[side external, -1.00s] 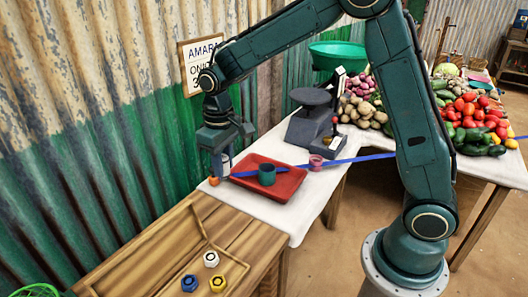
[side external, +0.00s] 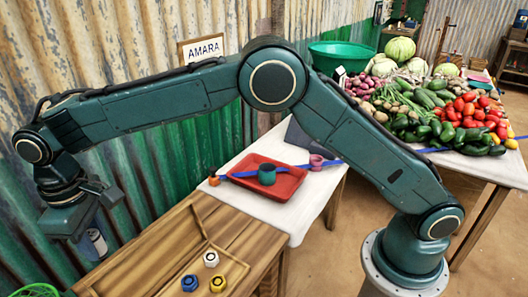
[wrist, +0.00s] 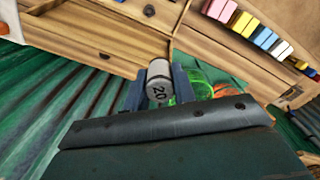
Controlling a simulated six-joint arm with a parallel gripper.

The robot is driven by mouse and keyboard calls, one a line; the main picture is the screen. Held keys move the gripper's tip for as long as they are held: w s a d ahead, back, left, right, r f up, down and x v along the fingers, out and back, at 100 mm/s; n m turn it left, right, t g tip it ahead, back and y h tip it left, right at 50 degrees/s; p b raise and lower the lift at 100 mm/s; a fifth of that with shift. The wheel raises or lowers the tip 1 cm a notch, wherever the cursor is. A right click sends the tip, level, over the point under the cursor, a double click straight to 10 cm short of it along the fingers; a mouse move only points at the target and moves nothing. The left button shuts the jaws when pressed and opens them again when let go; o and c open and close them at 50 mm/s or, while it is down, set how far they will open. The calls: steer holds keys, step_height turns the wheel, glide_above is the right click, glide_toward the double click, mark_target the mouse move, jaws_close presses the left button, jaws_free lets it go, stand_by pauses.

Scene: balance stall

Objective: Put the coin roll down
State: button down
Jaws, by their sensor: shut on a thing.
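The coin roll (wrist: 158,82) is a pale grey cylinder marked "20". My gripper (wrist: 160,88) is shut on it, with one finger on each side in the wrist view. In the side view my gripper (side external: 92,232) hangs at the left, in front of the corrugated wall, and the white end of the roll (side external: 98,241) shows below the jaws. The roll is in the air, left of the wooden bench. Its far end is hard to make out.
The wooden bench (side external: 165,250) has a raised divider and white, blue and yellow pieces (side external: 218,283). A green mesh basket (side external: 36,290) is at the lower left. A red tray (side external: 283,186) with a teal cup (side external: 267,174) stands on the white cloth. Coloured blocks (wrist: 262,37) show in the wrist view.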

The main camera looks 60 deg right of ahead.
steer(key=s+a+n, duration=0.2)
steer(key=s+a, duration=0.1)
steer(key=a, duration=0.6)
steer(key=f, duration=0.5)
steer(key=shift+s+d+f, duration=0.15)
steer(key=shift+d+f, duration=0.1)
steer(key=shift+d, duration=0.15)
step_height(320, 180, down, 20)
stand_by(0.4)
steer(key=shift+f, duration=0.1)
steer(key=c, duration=1.1)
jaws_free()
steer(key=shift+c, duration=0.2)
